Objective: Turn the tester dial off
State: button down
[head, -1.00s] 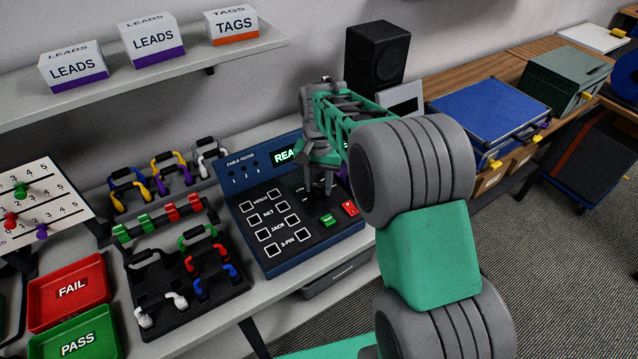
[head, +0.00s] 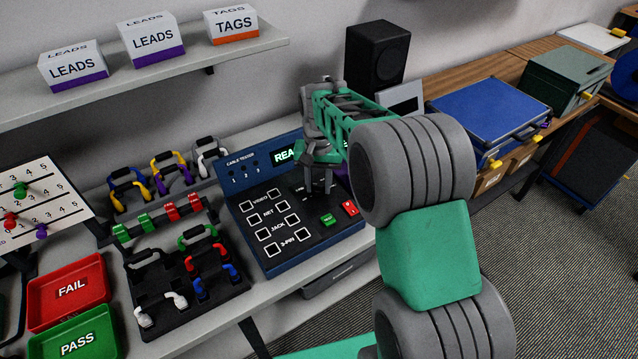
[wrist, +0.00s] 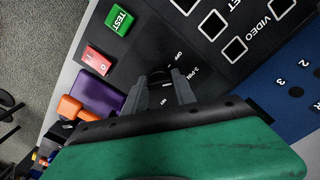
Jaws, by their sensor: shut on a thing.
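The cable tester (head: 253,226) is a dark blue box with a black sloping panel and a lit display that reads "REA", the rest hidden by my arm. My gripper (head: 320,188) is down at the upper right of its panel. In the wrist view my gripper (wrist: 161,88) has its two grey fingers on either side of the small black dial (wrist: 159,75), shut on it. The labels OFF and 3-PIN show beside the dial. Its pointer is too dark to read. In the head view the fingers hide the dial.
A green TEST button (wrist: 119,18) and a red switch (wrist: 97,60) sit near the dial. A purple and orange object (wrist: 95,92) lies beside the tester. Left of the tester are a black lead tray (head: 185,305) and the FAIL (head: 70,290) and PASS (head: 78,340) trays.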

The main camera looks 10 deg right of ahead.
aim_at(319, 184)
jog(key=n, duration=0.4)
jog(key=shift+n, duration=1.8)
jog(key=shift+r, duration=0.1)
jog(key=c, duration=1)
grip_release()
notch_tip(319, 184, up, 8)
jog(key=shift+f+b, duration=0.15)
jog(key=shift+b, duration=0.55)
